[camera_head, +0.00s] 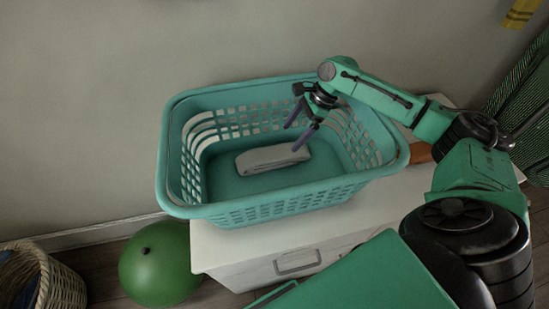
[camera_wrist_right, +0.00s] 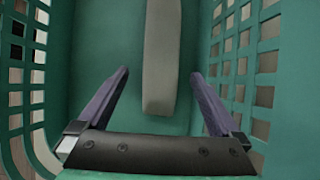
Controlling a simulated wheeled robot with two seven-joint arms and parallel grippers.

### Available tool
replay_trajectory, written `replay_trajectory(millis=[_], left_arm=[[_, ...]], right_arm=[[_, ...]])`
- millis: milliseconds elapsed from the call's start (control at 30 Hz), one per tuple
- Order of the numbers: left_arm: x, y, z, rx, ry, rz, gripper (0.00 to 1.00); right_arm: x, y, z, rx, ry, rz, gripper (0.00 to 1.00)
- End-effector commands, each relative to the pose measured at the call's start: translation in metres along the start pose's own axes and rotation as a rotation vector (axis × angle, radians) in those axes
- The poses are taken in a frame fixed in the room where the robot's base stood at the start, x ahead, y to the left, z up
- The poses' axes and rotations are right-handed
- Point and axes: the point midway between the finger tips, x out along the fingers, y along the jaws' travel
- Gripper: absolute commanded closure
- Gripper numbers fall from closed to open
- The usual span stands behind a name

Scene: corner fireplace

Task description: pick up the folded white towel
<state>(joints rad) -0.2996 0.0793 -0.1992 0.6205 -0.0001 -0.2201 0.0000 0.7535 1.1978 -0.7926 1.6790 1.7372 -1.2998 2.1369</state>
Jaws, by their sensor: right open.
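The folded white towel (camera_head: 272,158) lies on the floor of a teal laundry basket (camera_head: 270,205). It looks greyish and long. My right gripper (camera_head: 293,138) reaches into the basket from the right, with its fingers pointing down near the towel's right end. In the right wrist view the towel (camera_wrist_right: 161,60) runs away from me between the lines of the two open fingers (camera_wrist_right: 160,72). The fingers stand apart with nothing held, and the towel's near end lies between them. I cannot tell the exact height above the towel. My left gripper is not in view.
The basket stands on a white cabinet (camera_head: 235,262) against the wall. Its slotted walls (camera_wrist_right: 245,65) rise close around my right gripper. A green ball (camera_head: 160,263) and a wicker basket (camera_head: 55,280) are on the floor at left. A brown object (camera_head: 420,153) sits right of the basket.

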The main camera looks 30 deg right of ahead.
Motion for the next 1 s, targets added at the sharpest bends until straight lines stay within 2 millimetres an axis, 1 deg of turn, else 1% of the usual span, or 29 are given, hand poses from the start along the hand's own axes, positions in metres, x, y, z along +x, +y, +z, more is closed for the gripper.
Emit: replay_trajectory(millis=[33, 133, 267, 367, 433, 500, 600, 767, 867, 900, 967, 1000], left_arm=[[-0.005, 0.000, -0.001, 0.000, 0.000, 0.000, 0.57], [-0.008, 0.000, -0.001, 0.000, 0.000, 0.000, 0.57], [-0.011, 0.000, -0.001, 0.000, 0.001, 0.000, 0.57], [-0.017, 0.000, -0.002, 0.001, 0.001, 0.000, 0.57], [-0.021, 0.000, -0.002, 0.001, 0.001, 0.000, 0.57], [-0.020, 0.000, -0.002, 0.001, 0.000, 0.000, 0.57], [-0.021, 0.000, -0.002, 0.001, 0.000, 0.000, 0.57], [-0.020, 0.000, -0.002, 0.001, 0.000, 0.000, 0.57], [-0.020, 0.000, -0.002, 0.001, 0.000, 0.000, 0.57], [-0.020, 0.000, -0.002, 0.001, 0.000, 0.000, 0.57], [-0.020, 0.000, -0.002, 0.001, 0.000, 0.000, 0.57], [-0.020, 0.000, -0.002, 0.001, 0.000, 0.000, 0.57]], right_arm=[[0.012, 0.001, 0.002, 0.000, -0.001, 0.005, 0.00], [0.036, 0.001, 0.002, 0.000, -0.001, 0.004, 0.00], [0.053, 0.000, 0.002, 0.000, 0.000, 0.001, 0.00], [0.068, 0.000, 0.006, -0.001, 0.000, 0.002, 0.00], [0.082, 0.000, 0.009, -0.001, 0.000, 0.003, 0.00], [0.096, 0.000, 0.007, 0.000, 0.000, 0.001, 0.00], [0.104, -0.001, 0.006, -0.001, 0.001, -0.001, 0.00], [0.105, -0.001, 0.005, -0.001, 0.001, -0.001, 0.00], [0.105, -0.001, 0.005, -0.001, 0.001, -0.001, 0.34], [0.105, -0.001, 0.005, 0.000, 0.001, -0.001, 0.50], [0.105, -0.001, 0.005, 0.000, 0.001, -0.001, 0.73], [0.104, -0.001, 0.006, -0.001, 0.000, -0.002, 0.80]])
